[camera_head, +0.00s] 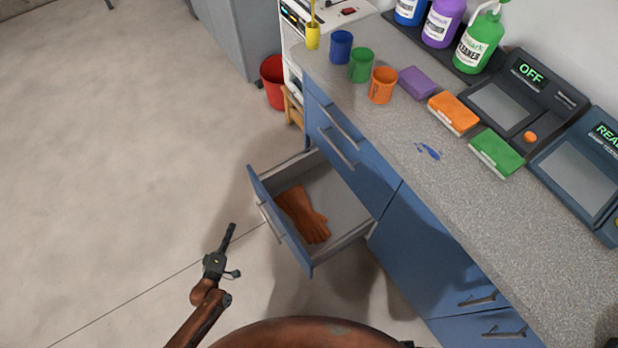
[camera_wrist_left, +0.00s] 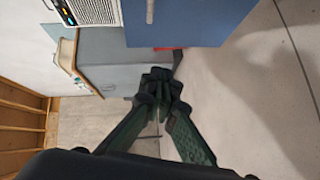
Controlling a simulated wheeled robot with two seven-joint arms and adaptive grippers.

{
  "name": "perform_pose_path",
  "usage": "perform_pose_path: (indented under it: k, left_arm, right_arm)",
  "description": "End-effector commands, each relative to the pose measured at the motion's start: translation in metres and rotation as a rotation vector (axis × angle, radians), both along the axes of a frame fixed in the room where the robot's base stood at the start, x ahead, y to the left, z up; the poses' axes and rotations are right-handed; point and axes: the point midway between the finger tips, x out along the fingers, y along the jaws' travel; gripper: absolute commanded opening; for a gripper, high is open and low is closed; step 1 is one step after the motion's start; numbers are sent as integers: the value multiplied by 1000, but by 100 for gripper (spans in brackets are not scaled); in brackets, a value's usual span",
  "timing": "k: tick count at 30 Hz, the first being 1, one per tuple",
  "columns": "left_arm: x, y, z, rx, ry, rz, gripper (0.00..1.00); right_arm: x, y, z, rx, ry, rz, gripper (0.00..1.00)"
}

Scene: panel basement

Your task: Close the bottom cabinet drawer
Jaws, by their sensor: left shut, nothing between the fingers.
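The open drawer (camera_head: 280,222) juts out low from the blue cabinet, its front panel facing left. An orange glove (camera_head: 308,216) lies inside it. My left gripper (camera_head: 231,230) is shut and empty, apart from the drawer front in the picture and just to its left. In the left wrist view, the shut fingers (camera_wrist_left: 158,82) point toward a grey cabinet. A blue panel with a handle (camera_wrist_left: 180,22) shows at the top there; I cannot tell for certain that it is the drawer front. My right gripper is not in view.
The speckled countertop (camera_head: 450,200) holds cups, sponges, spray bottles and devices. A red bucket (camera_head: 273,82) stands beyond the drawer, near the grey cabinet (camera_head: 232,38). The concrete floor (camera_head: 110,150) left of the drawer is clear.

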Motion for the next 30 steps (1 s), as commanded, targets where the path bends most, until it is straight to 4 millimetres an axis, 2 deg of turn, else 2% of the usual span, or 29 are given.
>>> perform_pose_path:
  k: [1, 6, 10, 14, 26, 30]
  left_arm:
    - [10, -5, -3, -68, -22, 4, 0]
    - [30, -13, 20, -226, -80, 20, 0]
    - [38, -15, 28, -267, -94, 23, 0]
    - [53, -18, 29, -269, -97, 24, 0]
    - [131, -33, 26, -267, -94, 24, 0]
    - [144, -50, 27, -269, -93, 24, 0]
  right_arm:
    - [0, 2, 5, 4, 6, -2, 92]
    - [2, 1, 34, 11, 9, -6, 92]
    - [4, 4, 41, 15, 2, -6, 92]
    - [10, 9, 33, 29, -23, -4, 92]
    - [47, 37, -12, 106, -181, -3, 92]
    - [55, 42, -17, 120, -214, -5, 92]
